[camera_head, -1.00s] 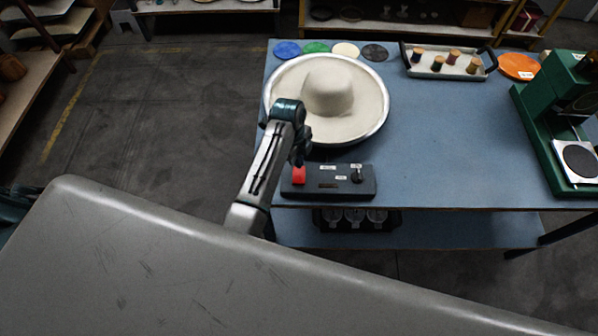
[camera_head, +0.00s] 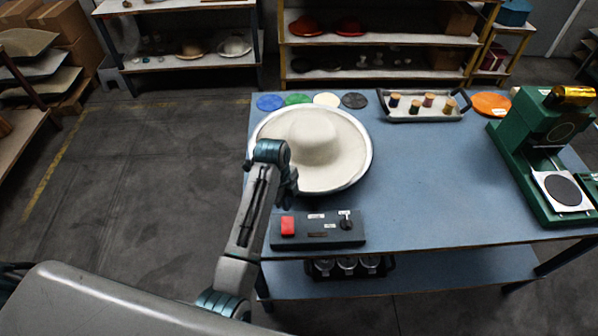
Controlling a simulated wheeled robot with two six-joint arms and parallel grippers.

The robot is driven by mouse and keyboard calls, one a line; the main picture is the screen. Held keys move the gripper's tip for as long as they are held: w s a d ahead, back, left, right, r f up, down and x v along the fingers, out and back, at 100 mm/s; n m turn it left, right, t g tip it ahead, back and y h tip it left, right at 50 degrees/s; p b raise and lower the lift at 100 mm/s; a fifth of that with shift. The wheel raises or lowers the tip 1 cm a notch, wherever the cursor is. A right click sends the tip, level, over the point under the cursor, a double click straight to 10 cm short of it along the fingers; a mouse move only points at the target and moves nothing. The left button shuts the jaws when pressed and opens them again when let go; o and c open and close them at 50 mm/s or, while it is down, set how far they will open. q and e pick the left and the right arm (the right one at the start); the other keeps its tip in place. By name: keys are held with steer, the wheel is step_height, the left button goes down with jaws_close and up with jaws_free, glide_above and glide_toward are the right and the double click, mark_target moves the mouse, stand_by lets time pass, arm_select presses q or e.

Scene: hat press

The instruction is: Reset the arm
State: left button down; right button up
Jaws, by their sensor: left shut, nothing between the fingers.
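My left arm reaches up from the bottom of the head view to the table's left front edge. Its left gripper (camera_head: 287,187) is shut and empty. It hangs above the near left rim of the hat press's round plate, behind the control box (camera_head: 318,230) with a red button and a dark knob. A cream wide-brimmed hat (camera_head: 313,137) lies on the round metal-rimmed plate. Whether the gripper touches anything cannot be told. My right gripper is not in view.
The blue table (camera_head: 425,190) has free room in its middle. A tray (camera_head: 424,107) with several spools stands at the back, beside coloured discs. A green press machine (camera_head: 540,150) stands at the right. Shelves line the back; open floor (camera_head: 140,190) lies left.

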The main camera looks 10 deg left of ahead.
arm_select(q)
steer(key=s+a+f+n+t+y, duration=0.1)
steer(key=s+a+n, duration=0.35)
steer(key=s, duration=0.25)
steer(key=s+a+n+t+y, duration=0.1)
steer(key=s+a+n, duration=0.3)
steer(key=s+n, duration=0.3)
steer(key=s+a+r+n+t, duration=0.1)
steer(key=s+a+r+n, duration=0.2)
steer(key=s, duration=0.4)
steer(key=s+r+n+t, duration=0.1)
steer(key=s+r+n, duration=0.2)
steer(key=s+n, duration=0.3)
step_height(320, 180, down, 37)
steer(key=a+g+b, duration=0.1)
steer(key=a+b, duration=0.2)
steer(key=b, duration=0.5)
steer(key=s+f+b, duration=0.3)
steer(key=s+f, duration=0.6)
steer(key=f, duration=0.4)
steer(key=s+f+g+b, duration=0.1)
steer(key=s+f+b, duration=0.2)
steer(key=s+f, duration=0.6)
step_height(320, 180, down, 4)
steer(key=shift+s+a+f+y+b, duration=0.1)
steer(key=shift+s+a+y+b, duration=0.2)
steer(key=shift+s+a, duration=0.15)
